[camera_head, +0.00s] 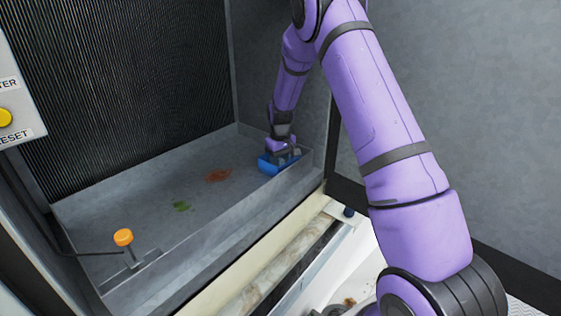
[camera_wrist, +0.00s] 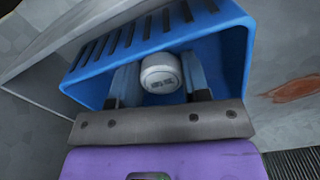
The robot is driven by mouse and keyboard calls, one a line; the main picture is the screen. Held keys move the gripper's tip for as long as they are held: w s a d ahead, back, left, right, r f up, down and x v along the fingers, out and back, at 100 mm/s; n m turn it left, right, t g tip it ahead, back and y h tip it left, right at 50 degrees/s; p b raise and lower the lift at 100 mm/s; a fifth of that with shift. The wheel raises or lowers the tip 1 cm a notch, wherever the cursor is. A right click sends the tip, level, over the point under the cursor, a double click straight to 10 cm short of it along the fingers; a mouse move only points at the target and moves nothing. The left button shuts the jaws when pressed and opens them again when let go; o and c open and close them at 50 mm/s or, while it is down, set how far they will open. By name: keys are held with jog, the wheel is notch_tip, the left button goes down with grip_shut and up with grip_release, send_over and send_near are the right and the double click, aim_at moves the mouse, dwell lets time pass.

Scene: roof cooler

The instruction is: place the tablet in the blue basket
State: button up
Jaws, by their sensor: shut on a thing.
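The blue basket (camera_head: 267,166) sits at the right end of the grey tray floor, against the front ledge. My gripper (camera_head: 284,152) reaches down into it from above. In the wrist view the slotted blue basket (camera_wrist: 231,28) surrounds my fingers. My gripper (camera_wrist: 160,68) is shut on the tablet (camera_wrist: 162,80), a white round piece with small dark marks. The tablet is between the two fingers, inside the basket's opening. Whether it touches the basket's floor is not clear. In the head view the tablet is hidden.
The grey tray (camera_head: 130,205) has a red-brown stain (camera_head: 218,175) and a green stain (camera_head: 181,206). An orange float (camera_head: 123,237) stands at the front left. A dark ribbed panel (camera_head: 130,90) rises behind. A raised front ledge (camera_head: 240,220) runs beside the basket.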

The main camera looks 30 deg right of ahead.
jog(key=shift+f, duration=0.1)
jog(key=o, duration=0.9)
